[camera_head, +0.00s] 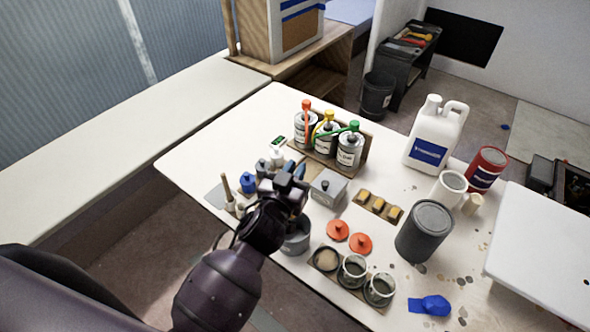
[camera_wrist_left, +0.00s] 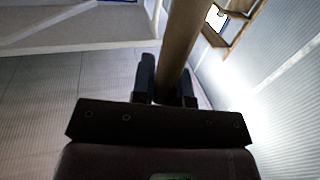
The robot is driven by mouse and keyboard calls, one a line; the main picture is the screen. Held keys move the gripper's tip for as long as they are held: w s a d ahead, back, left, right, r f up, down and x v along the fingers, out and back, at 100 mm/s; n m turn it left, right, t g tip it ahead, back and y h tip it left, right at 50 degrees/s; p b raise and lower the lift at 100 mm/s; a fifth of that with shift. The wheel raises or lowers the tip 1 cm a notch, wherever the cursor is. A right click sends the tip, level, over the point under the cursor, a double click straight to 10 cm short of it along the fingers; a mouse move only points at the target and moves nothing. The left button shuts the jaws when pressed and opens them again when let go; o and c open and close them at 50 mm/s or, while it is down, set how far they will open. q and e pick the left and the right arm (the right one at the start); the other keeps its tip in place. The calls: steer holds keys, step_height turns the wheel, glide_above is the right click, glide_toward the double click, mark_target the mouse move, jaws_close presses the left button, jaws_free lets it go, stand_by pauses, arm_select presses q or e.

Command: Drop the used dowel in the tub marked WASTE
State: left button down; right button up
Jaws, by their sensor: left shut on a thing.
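My left gripper (camera_head: 290,178) is above the white worktop, over the small bottles and a grey tub (camera_head: 298,238). In the left wrist view its two dark fingers (camera_wrist_left: 166,88) are shut on a brown wooden dowel (camera_wrist_left: 181,38), which runs up out of the picture. In the head view I cannot make out the held dowel behind the gripper. The grey tub is partly hidden by my left wrist, and no marking on it shows. I cannot read WASTE on any container. My right gripper is not in view.
Several labelled cans (camera_head: 325,137) stand in a rack behind the gripper. A grey box (camera_head: 329,187), orange lids (camera_head: 360,243), open cups (camera_head: 380,288), a dark grey can (camera_head: 425,231) and a white jug (camera_head: 436,135) stand to the right. A black bin (camera_head: 376,95) is on the floor.

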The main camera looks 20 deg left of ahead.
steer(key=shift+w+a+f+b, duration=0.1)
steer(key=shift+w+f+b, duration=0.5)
steer(key=shift+b, duration=0.5)
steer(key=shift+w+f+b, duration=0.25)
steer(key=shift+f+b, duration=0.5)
steer(key=shift+b, duration=0.3)
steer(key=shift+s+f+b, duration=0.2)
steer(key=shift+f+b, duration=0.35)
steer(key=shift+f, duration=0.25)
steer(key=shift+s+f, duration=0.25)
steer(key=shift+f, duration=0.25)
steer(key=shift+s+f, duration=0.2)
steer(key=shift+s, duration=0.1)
